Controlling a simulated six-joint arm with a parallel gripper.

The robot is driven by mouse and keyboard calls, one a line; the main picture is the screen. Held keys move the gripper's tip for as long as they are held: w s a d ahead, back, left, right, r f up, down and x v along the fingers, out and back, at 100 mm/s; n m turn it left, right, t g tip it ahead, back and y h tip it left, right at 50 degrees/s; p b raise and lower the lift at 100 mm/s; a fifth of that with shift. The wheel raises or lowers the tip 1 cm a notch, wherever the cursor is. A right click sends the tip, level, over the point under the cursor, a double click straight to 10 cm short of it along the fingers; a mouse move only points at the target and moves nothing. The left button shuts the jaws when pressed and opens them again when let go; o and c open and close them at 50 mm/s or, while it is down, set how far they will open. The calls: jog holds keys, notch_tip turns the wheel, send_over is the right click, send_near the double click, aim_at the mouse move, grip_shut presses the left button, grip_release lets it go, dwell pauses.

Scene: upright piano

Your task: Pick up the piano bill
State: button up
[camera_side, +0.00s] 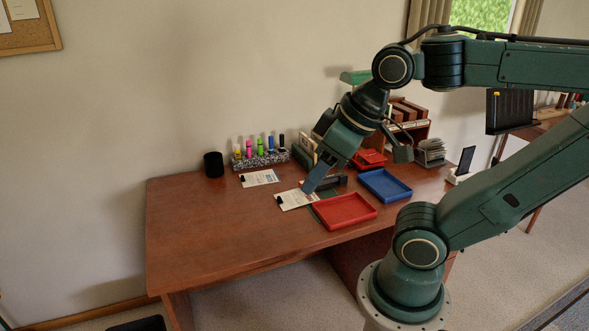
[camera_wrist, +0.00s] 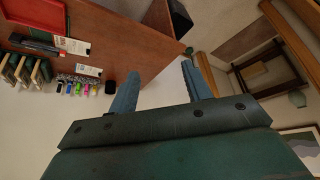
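Two white papers with dark clips lie on the brown desk. One paper (camera_side: 259,178) is by the pen holder, and the other paper (camera_side: 295,199) is nearer the red tray. Their print is too small to read, so I cannot tell which is the piano bill. Both papers also show at the upper left of the wrist view, one nearer the red tray (camera_wrist: 72,46) and one by the pens (camera_wrist: 88,71). My gripper (camera_side: 308,187) overlaps the nearer paper in the side view. In the wrist view my gripper (camera_wrist: 163,70) is open and empty, with both papers left of its fingers.
The desk (camera_side: 210,235) has clear room at its left and front. A red tray (camera_side: 344,211) and a blue tray (camera_side: 385,186) lie to the right. A pen holder (camera_side: 262,160) with several markers and a black cup (camera_side: 213,164) stand at the back.

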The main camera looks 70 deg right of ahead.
jog(key=o, duration=1)
jog(key=shift+o, duration=0.2)
jog(key=w+d+n+g+h, duration=0.1)
jog(key=w+d+n+g, duration=0.3)
jog(key=w+d, duration=1.45)
jog(key=w+d+f+n+g+y, duration=0.1)
jog(key=d+f+n, duration=0.4)
jog(key=d+f, duration=1.7)
jog(key=d, duration=0.3)
jog(key=shift+d+f+g, duration=0.2)
jog(key=shift+g, duration=0.1)
